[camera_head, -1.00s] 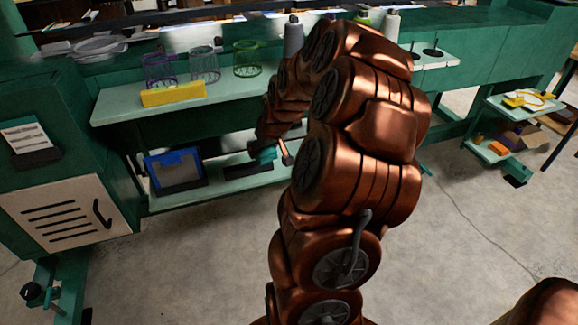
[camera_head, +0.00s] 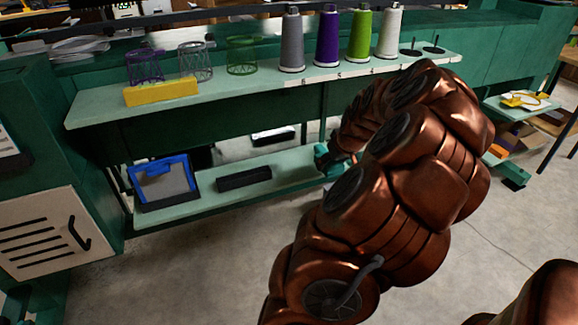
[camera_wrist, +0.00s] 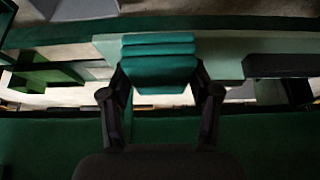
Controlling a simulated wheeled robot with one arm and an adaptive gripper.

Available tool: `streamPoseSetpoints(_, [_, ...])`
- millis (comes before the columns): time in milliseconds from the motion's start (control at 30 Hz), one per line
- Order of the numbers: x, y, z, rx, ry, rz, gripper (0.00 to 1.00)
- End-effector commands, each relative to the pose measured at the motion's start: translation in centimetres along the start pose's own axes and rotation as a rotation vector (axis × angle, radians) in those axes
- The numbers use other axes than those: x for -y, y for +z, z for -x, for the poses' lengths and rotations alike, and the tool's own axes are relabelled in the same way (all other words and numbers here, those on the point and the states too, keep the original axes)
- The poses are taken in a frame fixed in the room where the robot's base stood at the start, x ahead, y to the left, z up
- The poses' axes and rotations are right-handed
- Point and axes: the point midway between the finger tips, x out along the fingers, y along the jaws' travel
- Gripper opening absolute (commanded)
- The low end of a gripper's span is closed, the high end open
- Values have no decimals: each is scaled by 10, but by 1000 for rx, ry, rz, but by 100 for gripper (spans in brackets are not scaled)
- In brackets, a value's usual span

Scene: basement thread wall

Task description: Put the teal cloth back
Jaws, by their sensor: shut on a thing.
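The teal cloth (camera_wrist: 158,62) is a folded stack between the two dark fingers of my gripper (camera_wrist: 160,98) in the wrist view. The fingers are shut on its sides. In the head view the cloth (camera_head: 322,156) shows small and partly hidden, at the right part of the pale green lower shelf (camera_head: 285,178). My gripper (camera_head: 334,158) is there too, mostly hidden by my copper arm. Whether the cloth touches the shelf, I cannot tell.
On the lower shelf are a blue-framed tray (camera_head: 165,184) and a black box (camera_head: 243,178). The upper shelf (camera_head: 265,91) holds a yellow block (camera_head: 160,92), wire baskets (camera_head: 195,62) and several thread cones (camera_head: 327,37). A green cabinet (camera_head: 30,150) stands at left.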

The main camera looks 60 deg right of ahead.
Motion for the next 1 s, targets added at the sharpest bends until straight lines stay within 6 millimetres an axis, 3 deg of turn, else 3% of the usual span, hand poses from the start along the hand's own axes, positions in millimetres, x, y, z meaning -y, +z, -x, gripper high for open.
streamPoseSetpoints(400, [61,-57,-44,-2,-1,4,29])
streamPoseSetpoints(600, [81,-77,-57,-3,0,3,29])
streamPoseSetpoints(767, [86,-81,-61,-2,-1,0,29])
streamPoseSetpoints(1000, [86,-66,-85,2,-3,-1,29])
